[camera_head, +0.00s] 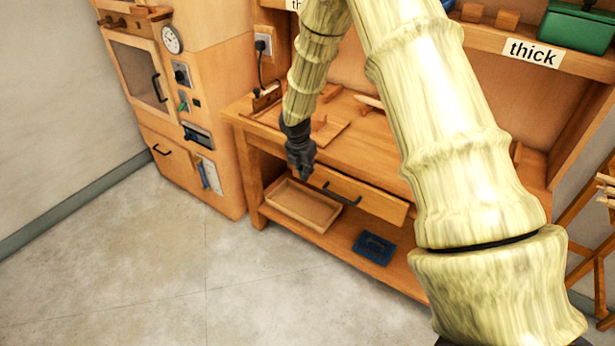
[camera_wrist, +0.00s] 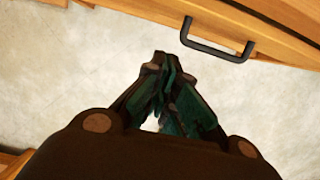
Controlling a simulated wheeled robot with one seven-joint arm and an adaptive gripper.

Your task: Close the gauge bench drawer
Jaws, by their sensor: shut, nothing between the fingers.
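The gauge bench drawer (camera_head: 375,203) is under the bench top, with a wooden front and a dark bar handle (camera_head: 341,194). Its front seems to stand out a little from the bench; how far is hard to tell. In the wrist view the drawer front (camera_wrist: 285,48) crosses the top right, with the handle (camera_wrist: 217,44) on it. My gripper (camera_head: 304,175) points down in front of the bench, near the drawer's left part. In the wrist view my gripper (camera_wrist: 164,62) is shut and empty, left of and below the handle, apart from it, with floor beneath.
An open wooden tray (camera_head: 272,209) and a dark blue item (camera_head: 374,247) are on the bench's lower shelf. A wooden cabinet (camera_head: 226,165) with a dial stands to the left. A green box (camera_head: 577,27) is on the upper shelf. The floor (camera_head: 200,275) in front is clear.

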